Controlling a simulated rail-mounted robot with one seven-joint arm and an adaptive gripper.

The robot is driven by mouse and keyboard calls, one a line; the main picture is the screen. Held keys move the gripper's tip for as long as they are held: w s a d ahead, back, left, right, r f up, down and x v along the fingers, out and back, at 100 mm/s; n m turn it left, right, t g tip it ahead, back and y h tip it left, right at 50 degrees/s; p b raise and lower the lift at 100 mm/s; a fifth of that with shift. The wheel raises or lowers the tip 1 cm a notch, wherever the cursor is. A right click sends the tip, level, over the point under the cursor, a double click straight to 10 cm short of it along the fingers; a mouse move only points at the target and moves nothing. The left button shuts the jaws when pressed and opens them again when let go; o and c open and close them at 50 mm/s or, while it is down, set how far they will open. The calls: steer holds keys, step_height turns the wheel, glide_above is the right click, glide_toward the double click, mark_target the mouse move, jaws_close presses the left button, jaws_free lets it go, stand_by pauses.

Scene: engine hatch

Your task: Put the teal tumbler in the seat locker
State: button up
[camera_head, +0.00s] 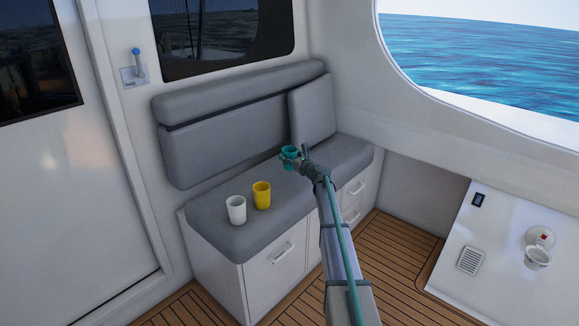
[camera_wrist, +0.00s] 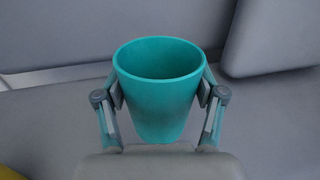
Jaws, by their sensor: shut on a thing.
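The teal tumbler (camera_head: 289,152) is at the bench seat, near the loose grey back cushion. It also shows in the wrist view (camera_wrist: 160,95), upright with its open rim up, and it looks empty. My gripper (camera_wrist: 161,97) is shut on it, with one finger pad on each side. In the head view my gripper (camera_head: 297,161) reaches the tumbler from the right. I cannot tell whether the tumbler's base touches the seat. The seat locker base (camera_head: 272,284) under the cushion has a front panel with a handle, and it looks shut.
A white tumbler (camera_head: 236,210) and a yellow tumbler (camera_head: 262,195) stand on the seat cushion (camera_head: 215,222) at left. Drawers with handles (camera_head: 356,187) are at the bench's right. A white hatch panel (camera_head: 490,250) lies at right. The wooden floor (camera_head: 395,255) between is clear.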

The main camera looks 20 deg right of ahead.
steer(key=shift+w+d+f, duration=0.15)
steer(key=shift+w+f, duration=0.3)
steer(key=shift+f, duration=0.05)
steer(key=shift+w+d+f, duration=0.15)
steer(key=shift+w+f, duration=0.25)
steer(key=shift+f, duration=0.1)
steer(key=f, duration=0.1)
steer(key=w+f, duration=0.1)
steer(key=f, duration=0.2)
steer(key=shift+w+d+f, duration=0.1)
steer(key=shift+w+d, duration=0.05)
steer(key=shift+d, duration=0.1)
steer(key=shift+f, duration=0.25)
steer(key=shift+f, duration=0.15)
steer(key=o, duration=1.1)
